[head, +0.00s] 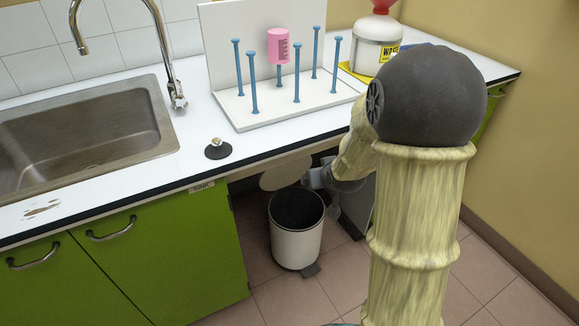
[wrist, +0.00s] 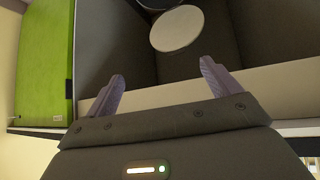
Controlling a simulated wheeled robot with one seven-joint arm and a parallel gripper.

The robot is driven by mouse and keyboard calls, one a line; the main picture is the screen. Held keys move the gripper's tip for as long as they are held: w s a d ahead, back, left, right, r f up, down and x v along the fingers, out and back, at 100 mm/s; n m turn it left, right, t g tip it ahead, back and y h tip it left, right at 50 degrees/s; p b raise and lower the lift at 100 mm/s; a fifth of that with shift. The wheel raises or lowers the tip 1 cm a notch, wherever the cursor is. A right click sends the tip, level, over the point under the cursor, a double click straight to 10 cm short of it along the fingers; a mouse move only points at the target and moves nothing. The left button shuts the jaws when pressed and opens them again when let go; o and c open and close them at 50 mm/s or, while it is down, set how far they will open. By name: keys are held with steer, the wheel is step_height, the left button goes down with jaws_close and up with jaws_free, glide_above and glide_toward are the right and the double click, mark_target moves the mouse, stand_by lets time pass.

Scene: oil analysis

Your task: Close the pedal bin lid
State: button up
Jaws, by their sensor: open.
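The pedal bin (head: 296,246) is a cream cylinder with a dark open mouth, standing upright on the tiled floor under the counter. Its round beige lid (head: 287,173) is raised at the back, tilted up beside the counter's edge. In the wrist view the lid (wrist: 177,29) is a pale disc beyond my fingertips, with part of the dark bin mouth at the top edge. My gripper (wrist: 161,82) is open and empty, with a gap between its fingers and the lid. In the head view my gripper (head: 311,179) is just right of the lid, partly hidden by my arm.
The counter (head: 190,137) overhangs the bin's recess, with green cabinets (head: 165,265) at left. A drying rack (head: 245,119) with a pink container (head: 278,46), a black-based stopper (head: 218,150) and a waste container (head: 375,48) stand on top. Floor is clear in front of the bin.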

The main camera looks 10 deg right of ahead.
steer(key=w+d+f+n+t+y+b, duration=0.1)
steer(key=w+f+n+t+y+b, duration=0.2)
steer(key=w+f+b, duration=1.2)
step_height(320, 180, down, 2)
steer(key=t+y, duration=0.3)
steer(key=t, duration=0.2)
steer(key=shift+d, duration=0.35)
steer(key=shift+w+f, duration=0.1)
steer(key=shift+w, duration=0.05)
steer(key=shift+b+x, duration=2.95)
steer(key=shift+x, duration=5.7)
